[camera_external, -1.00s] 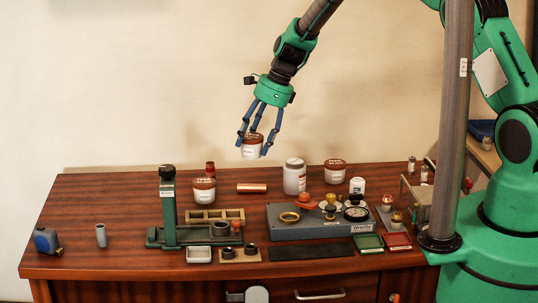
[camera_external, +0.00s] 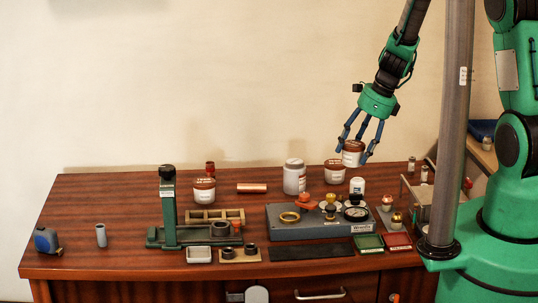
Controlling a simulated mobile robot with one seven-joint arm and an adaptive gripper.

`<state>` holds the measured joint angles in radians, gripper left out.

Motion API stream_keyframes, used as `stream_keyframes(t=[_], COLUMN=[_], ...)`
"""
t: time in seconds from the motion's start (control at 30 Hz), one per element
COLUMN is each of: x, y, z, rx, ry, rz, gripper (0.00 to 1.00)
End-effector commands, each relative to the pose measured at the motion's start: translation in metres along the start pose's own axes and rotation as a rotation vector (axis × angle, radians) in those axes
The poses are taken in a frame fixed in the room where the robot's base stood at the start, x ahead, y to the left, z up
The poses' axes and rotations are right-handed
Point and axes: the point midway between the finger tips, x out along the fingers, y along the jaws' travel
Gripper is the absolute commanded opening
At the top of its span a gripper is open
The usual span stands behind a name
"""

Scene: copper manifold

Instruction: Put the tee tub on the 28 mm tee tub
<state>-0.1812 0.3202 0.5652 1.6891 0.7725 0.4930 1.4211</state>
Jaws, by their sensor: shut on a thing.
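My gripper (camera_external: 352,150) is shut on a small white tub with a brown-red lid, the tee tub (camera_external: 352,159), and holds it upright above the back right of the bench. Two similar tubs stand on the bench: one (camera_external: 334,175) just left of and below the held tub in the picture, and one (camera_external: 204,194) further left behind the green stand. The labels are too small to read, so I cannot tell which is the 28 mm tee tub. The held tub appears apart from the tub near it, though depth is hard to judge.
A white jar (camera_external: 294,180) and a small white bottle (camera_external: 357,186) stand near the right tub. A copper tube (camera_external: 252,188) lies between the tubs. A grey gauge box (camera_external: 320,226) and green stand (camera_external: 169,215) are in front. The bench's left part is mostly clear.

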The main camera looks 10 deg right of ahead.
Motion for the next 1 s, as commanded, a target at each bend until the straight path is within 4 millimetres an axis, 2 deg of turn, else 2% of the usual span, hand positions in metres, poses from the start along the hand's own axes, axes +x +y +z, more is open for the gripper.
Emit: stream_keyframes(t=[0.13, 0.3, 0.73, 1.0], x=[-0.006, -0.008, -0.007, 0.002], y=[0.002, 0.004, 0.001, -0.021], z=[-0.017, -0.024, -0.022, -0.009], rx=[0.02, 0.03, 0.029, 0.027], ry=[-0.001, -0.001, -0.001, -0.001], rz=[-0.01, -0.013, -0.013, -0.014], gripper=[0.13, 0.13, 0.13, 0.13])
